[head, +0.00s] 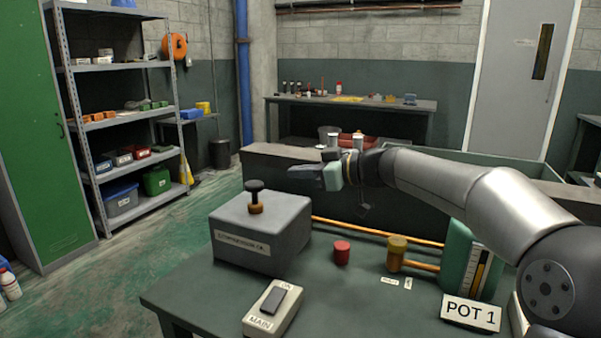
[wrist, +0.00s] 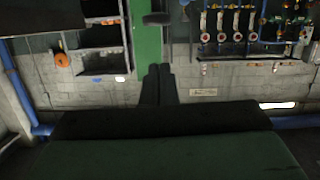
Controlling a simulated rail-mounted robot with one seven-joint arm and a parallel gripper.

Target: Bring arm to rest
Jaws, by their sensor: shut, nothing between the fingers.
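My arm reaches in from the right in the head view, with its forearm roughly level above the bench. My gripper (head: 292,173) points left and is held in the air above and behind the grey compressor box (head: 260,235). Its fingers are together and empty. In the wrist view the two dark fingertips (wrist: 159,70) stand side by side with no gap I can make out. Nothing touches the gripper.
A black knob (head: 255,191) tops the compressor. A shelf (head: 125,120) stands left.

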